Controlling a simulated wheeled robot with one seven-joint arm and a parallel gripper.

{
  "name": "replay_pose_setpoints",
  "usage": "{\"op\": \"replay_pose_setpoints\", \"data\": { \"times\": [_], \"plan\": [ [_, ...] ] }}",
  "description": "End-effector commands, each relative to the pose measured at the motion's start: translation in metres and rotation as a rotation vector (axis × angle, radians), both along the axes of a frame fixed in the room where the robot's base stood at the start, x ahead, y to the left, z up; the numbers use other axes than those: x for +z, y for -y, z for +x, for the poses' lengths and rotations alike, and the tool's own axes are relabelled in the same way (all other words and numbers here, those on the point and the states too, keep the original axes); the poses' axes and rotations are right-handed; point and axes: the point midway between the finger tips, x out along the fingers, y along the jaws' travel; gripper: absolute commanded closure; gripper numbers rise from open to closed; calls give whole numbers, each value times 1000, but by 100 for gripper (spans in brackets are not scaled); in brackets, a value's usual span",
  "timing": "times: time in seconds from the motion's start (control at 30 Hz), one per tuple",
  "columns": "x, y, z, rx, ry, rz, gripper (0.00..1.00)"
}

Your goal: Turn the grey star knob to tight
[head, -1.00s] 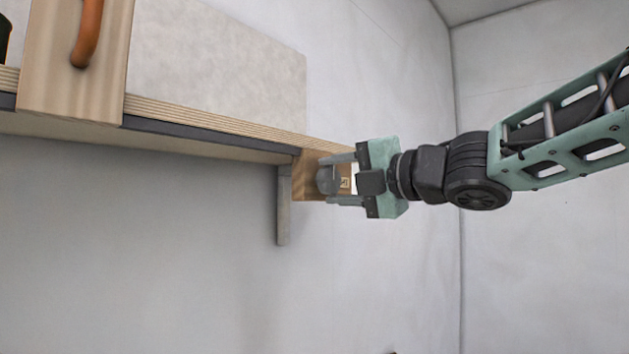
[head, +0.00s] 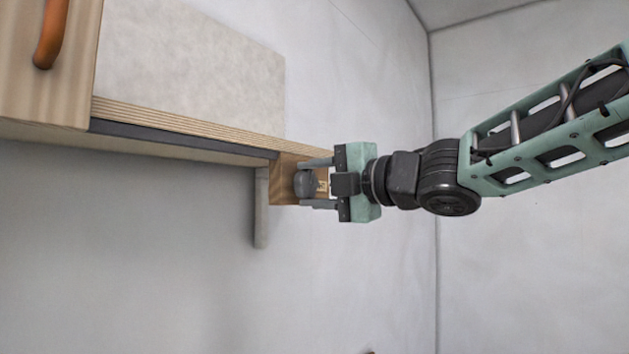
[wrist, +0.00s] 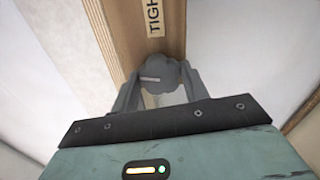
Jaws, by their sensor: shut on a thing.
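The grey star knob (wrist: 162,78) sits on a wooden block (wrist: 130,40) in the wrist view, with a pale line mark on its face pointing to the left. A label reading "TIGH", cut off by the frame edge, lies beyond it on the block. In the head view the knob (head: 303,184) shows at the end of the shelf on the wooden block (head: 284,172). My gripper (head: 318,182) has one finger on each side of the knob and is shut on it. The fingers hide part of the knob's sides.
A plywood shelf (head: 190,127) with a dark strip under its edge runs to the left. A grey bracket (head: 261,210) hangs below it. A wooden panel with an orange handle (head: 51,32) stands at the upper left. The space below the shelf is clear.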

Motion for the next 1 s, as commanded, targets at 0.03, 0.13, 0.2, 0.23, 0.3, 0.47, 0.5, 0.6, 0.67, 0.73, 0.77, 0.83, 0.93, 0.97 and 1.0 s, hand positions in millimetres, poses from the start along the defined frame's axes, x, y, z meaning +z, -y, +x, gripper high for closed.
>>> {"op": "replay_pose_setpoints", "data": {
  "times": [0.03,0.13,0.2,0.23,0.3,0.47,0.5,0.6,0.67,0.73,0.77,0.83,0.93,0.97,1.0],
  "plan": [
    [2,0,0,0,-28,21,78],
    [2,1,1,-1,-99,75,78],
    [2,1,0,-1,-150,115,78],
    [2,0,0,0,-173,132,78],
    [2,1,1,-1,-226,174,78],
    [2,0,1,-1,-347,269,78],
    [2,0,0,-1,-376,291,78],
    [2,1,1,-2,-452,350,78],
    [2,1,1,-2,-497,384,78],
    [2,0,0,-2,-549,426,78],
    [2,0,0,-2,-572,442,78],
    [2,1,0,-2,-625,484,78],
    [3,1,1,-2,-699,543,78],
    [3,1,1,-2,-721,560,78],
    [2,0,0,-2,-751,582,78]
  ]
}}
